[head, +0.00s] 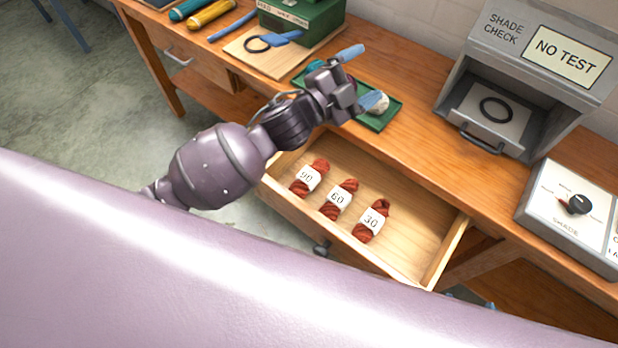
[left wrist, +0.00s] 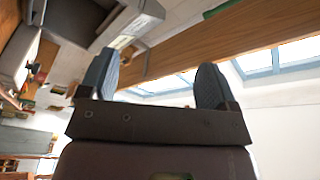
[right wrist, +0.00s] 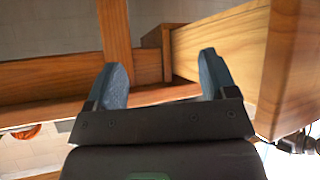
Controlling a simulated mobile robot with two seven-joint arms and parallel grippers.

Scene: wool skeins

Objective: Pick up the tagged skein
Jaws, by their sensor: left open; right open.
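Three dark red skeins lie in a row in the open drawer (head: 420,240), each with a white paper band: the "90" skein (head: 317,166) at left, the "60" skein (head: 349,187) in the middle, the "30" skein (head: 381,208) at right. My left gripper (head: 362,77) is open above the green tray (head: 372,121) behind the drawer, apart from the skeins. Its fingers are empty in the left wrist view (left wrist: 156,80). My right gripper (right wrist: 165,80) is open and empty, with the drawer's wooden side beyond its fingers; it is not in the head view.
A pale lump (head: 380,105) lies on the green tray, partly hidden by my left finger. The grey shade-check box (head: 482,62) with a "NO TEST" sign and the dial panel (head: 572,208) stand at right. A wooden board (head: 262,66) and green box (head: 300,22) are at the back.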

